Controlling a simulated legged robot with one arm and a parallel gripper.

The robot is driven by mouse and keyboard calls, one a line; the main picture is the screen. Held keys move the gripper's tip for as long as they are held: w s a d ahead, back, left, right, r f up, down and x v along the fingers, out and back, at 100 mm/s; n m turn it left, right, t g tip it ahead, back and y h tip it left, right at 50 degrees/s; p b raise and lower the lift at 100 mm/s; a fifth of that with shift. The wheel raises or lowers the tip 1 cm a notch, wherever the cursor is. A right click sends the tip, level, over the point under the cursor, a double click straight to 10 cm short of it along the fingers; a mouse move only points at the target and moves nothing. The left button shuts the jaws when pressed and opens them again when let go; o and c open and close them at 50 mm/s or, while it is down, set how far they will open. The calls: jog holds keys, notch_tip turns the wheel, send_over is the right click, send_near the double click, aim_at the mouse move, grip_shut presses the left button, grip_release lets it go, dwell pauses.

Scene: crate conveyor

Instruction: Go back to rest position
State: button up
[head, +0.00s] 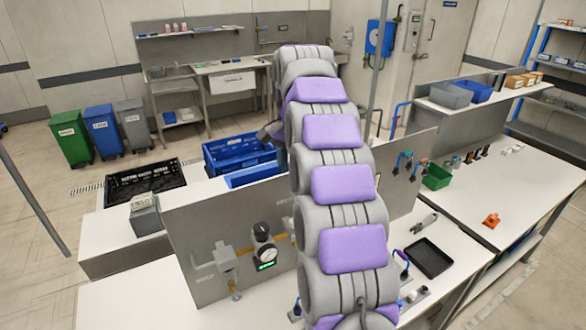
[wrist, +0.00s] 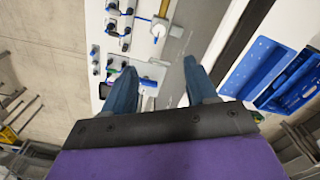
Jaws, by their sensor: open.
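My gripper (wrist: 160,68) shows in the wrist view with its two blue-grey fingers apart and nothing between them. In the head view my grey and purple arm stretches up and away through the middle of the picture. Its far end bends down near the blue crates, and the arm hides most of my gripper there. Blue crates (head: 238,153) stand just left of the arm in the head view. A blue crate (wrist: 285,85) also shows at the right of the wrist view, to the right of the fingers and apart from them.
A black crate (head: 145,180) and a grey box (head: 145,214) stand left. A black tray (head: 429,258), a green bin (head: 436,177) and an orange part (head: 491,220) lie right.

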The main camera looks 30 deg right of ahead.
dwell(0.5)
jog(key=s+a+f+n+b, duration=0.1)
jog(key=s+a+f+n, duration=0.15)
jog(key=s+a, duration=0.4)
jog(key=s+a+f+n+b, duration=0.2)
jog(key=s+a+n, duration=0.2)
jog(key=s, duration=0.5)
jog(key=s+a+f+n+b, duration=0.1)
jog(key=s+f, duration=0.3)
jog(key=s, duration=0.4)
jog(key=s+a+f+n+g, duration=0.1)
jog(key=s+a+f+n, duration=0.1)
jog(key=s+f, duration=0.3)
jog(key=s+a+f+n+b, duration=0.1)
jog(key=s+a+f+n, duration=0.1)
jog(key=s, duration=1)
notch_tip(320, 180, down, 2)
jog(key=shift+a+f+n+g+b, duration=0.15)
jog(key=shift+a+n+g+b, duration=0.2)
jog(key=shift+n+g, duration=0.1)
